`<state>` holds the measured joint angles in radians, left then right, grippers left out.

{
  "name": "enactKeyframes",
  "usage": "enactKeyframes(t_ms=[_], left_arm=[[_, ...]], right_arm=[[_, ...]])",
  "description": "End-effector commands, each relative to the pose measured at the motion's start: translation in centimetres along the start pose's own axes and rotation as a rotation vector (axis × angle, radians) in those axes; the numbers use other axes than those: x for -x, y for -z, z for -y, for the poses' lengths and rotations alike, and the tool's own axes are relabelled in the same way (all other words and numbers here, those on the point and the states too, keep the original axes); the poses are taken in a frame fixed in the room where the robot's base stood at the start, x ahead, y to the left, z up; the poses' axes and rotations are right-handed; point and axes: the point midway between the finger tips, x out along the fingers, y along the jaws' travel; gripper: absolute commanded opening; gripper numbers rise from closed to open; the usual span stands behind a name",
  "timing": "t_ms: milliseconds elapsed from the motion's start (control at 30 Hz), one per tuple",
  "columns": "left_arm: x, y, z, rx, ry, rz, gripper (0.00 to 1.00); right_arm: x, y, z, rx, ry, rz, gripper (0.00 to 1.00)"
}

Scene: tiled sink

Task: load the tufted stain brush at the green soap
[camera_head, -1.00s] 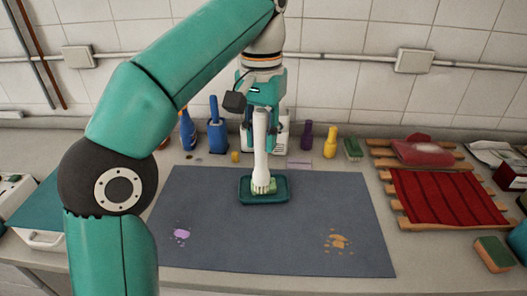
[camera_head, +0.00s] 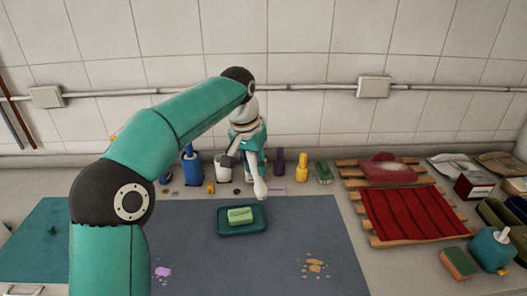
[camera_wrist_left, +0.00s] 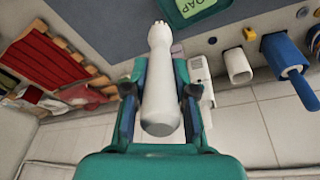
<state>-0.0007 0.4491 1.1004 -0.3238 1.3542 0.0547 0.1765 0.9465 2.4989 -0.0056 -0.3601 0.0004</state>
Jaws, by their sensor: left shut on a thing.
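The tufted stain brush (camera_head: 259,187) has a white handle and hangs head down behind the soap dish, apart from the soap. My left gripper (camera_head: 252,163) is shut on its handle. In the left wrist view the brush (camera_wrist_left: 160,95) sits between the two fingers of the left gripper (camera_wrist_left: 160,82), its small pale bristles at the far end. The green soap (camera_head: 240,215) lies in a teal dish (camera_head: 228,231) on the grey mat. The soap (camera_wrist_left: 188,8) is partly cut off in the wrist view. My right gripper is not in view.
The grey mat (camera_head: 240,262) has a purple stain (camera_head: 162,272) and an orange stain (camera_head: 315,265). A purple bottle (camera_head: 279,162), a yellow bottle (camera_head: 302,167) and a blue-handled holder (camera_head: 192,165) stand at the back. A red cloth (camera_head: 405,213) lies on wooden slats at right.

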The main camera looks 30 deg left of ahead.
Motion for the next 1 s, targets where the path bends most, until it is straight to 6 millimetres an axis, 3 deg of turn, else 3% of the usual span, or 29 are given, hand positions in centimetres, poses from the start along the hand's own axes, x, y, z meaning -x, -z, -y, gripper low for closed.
enactKeyframes(t_ms=[33, 400, 667, 1000], left_arm=[[0.1, -0.4, 1.0, 0.017, 0.003, -0.006, 0.0], [-0.5, -2.8, 6.5, 0.12, 0.019, -0.102, 0.0], [-2.0, -3.0, 6.5, 0.119, 0.017, -0.117, 0.0], [-5.2, -3.8, 6.6, 0.118, 0.017, -0.117, 0.0]], right_arm=[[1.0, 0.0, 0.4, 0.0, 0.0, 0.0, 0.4], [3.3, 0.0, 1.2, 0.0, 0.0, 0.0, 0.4], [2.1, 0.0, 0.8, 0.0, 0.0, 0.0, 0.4], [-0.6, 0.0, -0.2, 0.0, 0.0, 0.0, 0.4]])
